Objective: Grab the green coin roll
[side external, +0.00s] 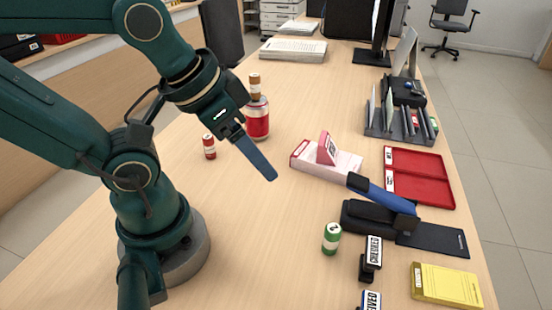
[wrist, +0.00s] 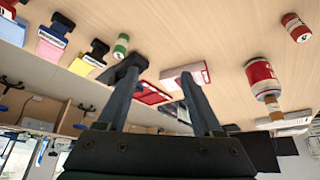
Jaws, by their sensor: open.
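The green coin roll (side external: 331,238) stands upright on the counter in the right-centre of the side view, with a light top face. It also shows at the upper left of the wrist view (wrist: 121,45), apart from my fingers. My gripper (side external: 268,173) hangs above the counter, to the left of the green roll and farther back. In the side view one blue finger shows clearly; in the wrist view both fingers (wrist: 158,78) are spread with nothing held between them.
A black stapler-like device with a blue lever (side external: 385,194) lies just behind the green roll, and stamps (side external: 371,258) stand to its right. A red roll (side external: 209,146), a red-labelled jar (side external: 258,120), a white-pink box (side external: 322,158) and red trays (side external: 421,160) are farther back. Counter left of the green roll is clear.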

